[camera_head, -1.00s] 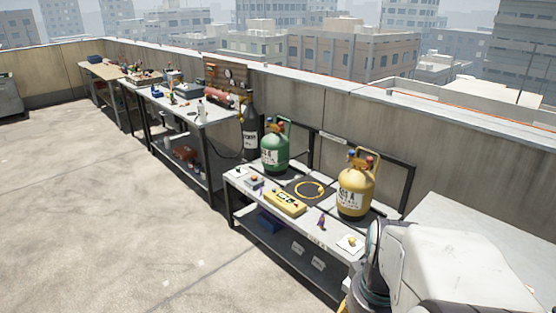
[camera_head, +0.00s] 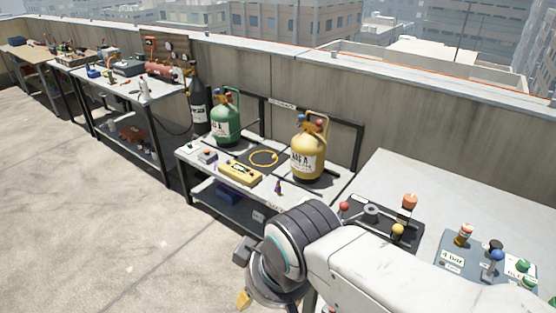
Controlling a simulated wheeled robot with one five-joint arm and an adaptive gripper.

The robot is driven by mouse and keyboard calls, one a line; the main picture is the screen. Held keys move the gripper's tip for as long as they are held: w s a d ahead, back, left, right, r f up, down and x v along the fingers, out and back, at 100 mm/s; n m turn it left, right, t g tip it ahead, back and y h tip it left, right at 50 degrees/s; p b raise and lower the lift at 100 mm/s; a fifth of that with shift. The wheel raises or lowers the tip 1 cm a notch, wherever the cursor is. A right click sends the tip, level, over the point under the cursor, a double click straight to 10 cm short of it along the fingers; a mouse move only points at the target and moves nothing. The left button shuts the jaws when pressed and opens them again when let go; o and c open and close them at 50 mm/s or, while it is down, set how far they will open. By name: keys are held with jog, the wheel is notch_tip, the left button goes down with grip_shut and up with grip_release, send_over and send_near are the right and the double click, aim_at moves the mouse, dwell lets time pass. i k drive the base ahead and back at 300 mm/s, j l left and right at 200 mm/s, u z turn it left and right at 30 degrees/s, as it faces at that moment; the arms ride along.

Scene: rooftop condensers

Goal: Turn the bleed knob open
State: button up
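Which knob is the bleed knob cannot be told, since I can read no such label. On the right bench (camera_head: 385,172), a dark manifold block (camera_head: 352,212) carries a red ball knob (camera_head: 344,206), a yellow knob (camera_head: 398,229) and an orange-red knob (camera_head: 409,201). To its right, a blue-grey panel (camera_head: 470,270) has black, blue and green knobs and small labels. My gripper (camera_head: 246,276) is at the lower middle, left of this bench and apart from the knobs. Only parts of it show behind my wrist, so its fingers' opening is unclear. My arm covers part of the bench.
The middle bench holds a yellow cylinder (camera_head: 308,152), a green cylinder (camera_head: 226,122), a yellow gauge box (camera_head: 240,173) and a coiled yellow hose (camera_head: 263,158). A concrete parapet (camera_head: 450,130) runs behind the benches. Open roof floor (camera_head: 80,220) lies at left.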

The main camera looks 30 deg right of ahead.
aim_at(522, 265)
jog(key=k+j+z, duration=0.1)
jog(key=z, duration=2.75)
jog(key=i+u, duration=0.15)
jog(key=i, duration=0.4)
